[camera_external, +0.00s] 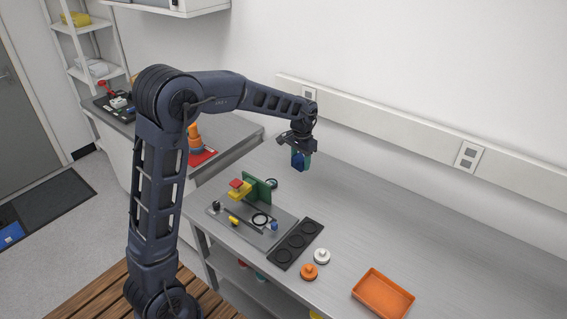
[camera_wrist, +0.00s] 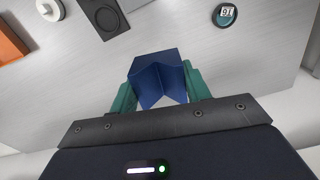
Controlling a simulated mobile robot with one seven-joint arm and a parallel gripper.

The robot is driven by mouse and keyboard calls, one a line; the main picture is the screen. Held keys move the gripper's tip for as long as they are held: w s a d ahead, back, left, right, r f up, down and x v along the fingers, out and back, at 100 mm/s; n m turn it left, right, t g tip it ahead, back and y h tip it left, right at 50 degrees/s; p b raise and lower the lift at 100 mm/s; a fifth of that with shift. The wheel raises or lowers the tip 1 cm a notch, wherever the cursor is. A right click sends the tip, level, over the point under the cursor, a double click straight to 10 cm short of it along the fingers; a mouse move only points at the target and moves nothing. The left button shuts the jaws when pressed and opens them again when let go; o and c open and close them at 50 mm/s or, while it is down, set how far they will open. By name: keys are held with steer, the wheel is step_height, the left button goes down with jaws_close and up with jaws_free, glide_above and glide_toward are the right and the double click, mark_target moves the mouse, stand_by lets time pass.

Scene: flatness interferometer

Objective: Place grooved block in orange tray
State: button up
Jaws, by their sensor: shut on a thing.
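The grooved block is dark blue with a V-shaped notch. It shows between the two green fingertips in the wrist view (camera_wrist: 160,78). My gripper (camera_external: 301,158) is shut on this block (camera_external: 298,163) and holds it in the air above the back part of the steel bench. The gripper also shows in the wrist view (camera_wrist: 161,92). The orange tray (camera_external: 383,293) lies on the bench at the front right, well apart from the block. It looks empty. A corner of it shows at the left edge of the wrist view (camera_wrist: 12,48).
A grey fixture plate (camera_external: 240,226) with a green upright and small parts stands left of the middle. Beside it are a black holder with round recesses (camera_external: 296,243), an orange knobbed disc (camera_external: 309,272) and a white one (camera_external: 322,256). A round gauge (camera_wrist: 225,15) lies behind. The right bench is clear.

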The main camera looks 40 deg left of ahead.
steer(key=s+d+m, duration=0.1)
steer(key=d+m, duration=0.3)
steer(key=d, duration=1)
steer(key=m, duration=1.2)
glide_above(382, 298)
step_height(382, 298, down, 19)
steer(key=shift+s+f, duration=0.1)
steer(key=shift+f, duration=0.1)
steer(key=o, duration=1.1)
steer(key=shift+f, duration=0.1)
steer(key=shift+o, duration=0.2)
